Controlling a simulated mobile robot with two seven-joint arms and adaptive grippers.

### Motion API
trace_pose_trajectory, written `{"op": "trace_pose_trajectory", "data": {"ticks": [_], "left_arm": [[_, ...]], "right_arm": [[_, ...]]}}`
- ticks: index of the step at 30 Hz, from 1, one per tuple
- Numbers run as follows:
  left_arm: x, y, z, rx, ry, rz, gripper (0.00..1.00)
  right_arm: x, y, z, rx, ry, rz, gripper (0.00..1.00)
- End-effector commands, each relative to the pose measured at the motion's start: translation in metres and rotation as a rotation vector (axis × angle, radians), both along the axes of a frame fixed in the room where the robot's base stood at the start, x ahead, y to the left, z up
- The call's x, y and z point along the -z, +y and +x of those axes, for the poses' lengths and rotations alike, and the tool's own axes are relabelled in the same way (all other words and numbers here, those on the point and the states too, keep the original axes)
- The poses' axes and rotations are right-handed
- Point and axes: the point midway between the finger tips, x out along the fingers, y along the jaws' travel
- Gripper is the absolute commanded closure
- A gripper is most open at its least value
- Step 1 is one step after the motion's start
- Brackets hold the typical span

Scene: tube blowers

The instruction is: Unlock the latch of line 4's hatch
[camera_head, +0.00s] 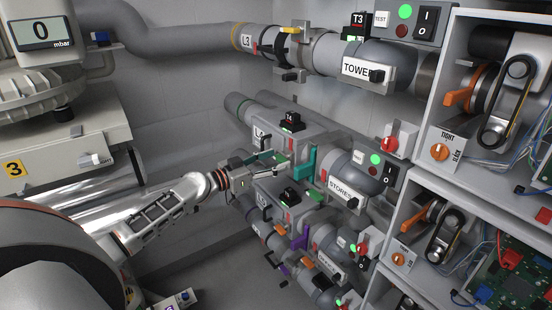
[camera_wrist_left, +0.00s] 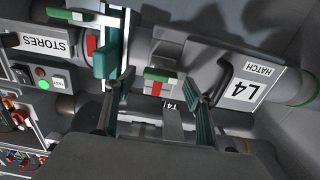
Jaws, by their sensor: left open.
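The line 4 hatch (camera_wrist_left: 205,62) is a grey cover with an "L4 HATCH" label (camera_wrist_left: 246,88), seen in the left wrist view. A small green-topped latch (camera_wrist_left: 160,75) with a red mark under it sits at the cover's edge, beyond and between the fingertips. My left gripper (camera_wrist_left: 158,104) is open, with its two teal-padded fingers apart and nothing visible between them. In the head view the left gripper (camera_head: 272,162) reaches in from the left, just below the black T4 box (camera_head: 291,121). It partly hides the latch there. My right gripper is not in view.
A teal lever (camera_head: 305,163) stands close to the right of the gripper, beside the STORES pipe (camera_head: 340,178). The L3 pipe (camera_head: 262,40) runs above. More hatches and a purple lever (camera_head: 300,238) lie below. Open shelves with wiring (camera_head: 480,190) stand at right.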

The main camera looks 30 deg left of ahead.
Motion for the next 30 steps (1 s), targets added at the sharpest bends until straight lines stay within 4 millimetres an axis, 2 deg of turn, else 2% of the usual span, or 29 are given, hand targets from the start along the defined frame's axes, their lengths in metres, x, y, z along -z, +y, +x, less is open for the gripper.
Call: {"op": "trace_pose_trajectory", "data": {"ticks": [4, 12, 13, 17, 25, 30], "left_arm": [[-0.001, -0.003, 0.007, 0.0, -0.001, 0.002, 0.46], [0.001, -0.003, 0.007, 0.0, 0.001, 0.001, 0.46], [0.001, -0.003, 0.007, 0.0, 0.001, 0.001, 0.51], [0.0, -0.003, 0.007, 0.0, 0.001, 0.001, 0.84], [0.001, -0.003, 0.007, 0.0, 0.004, -0.007, 0.84], [0.003, -0.003, 0.007, 0.0, 0.021, -0.048, 0.84]], "right_arm": [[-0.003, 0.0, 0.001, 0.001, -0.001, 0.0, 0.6], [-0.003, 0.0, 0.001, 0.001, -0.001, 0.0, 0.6], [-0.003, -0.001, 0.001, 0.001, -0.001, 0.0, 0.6], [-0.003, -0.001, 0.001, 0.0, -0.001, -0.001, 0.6], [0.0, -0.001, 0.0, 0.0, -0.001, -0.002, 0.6], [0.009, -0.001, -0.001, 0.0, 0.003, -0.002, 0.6]]}}
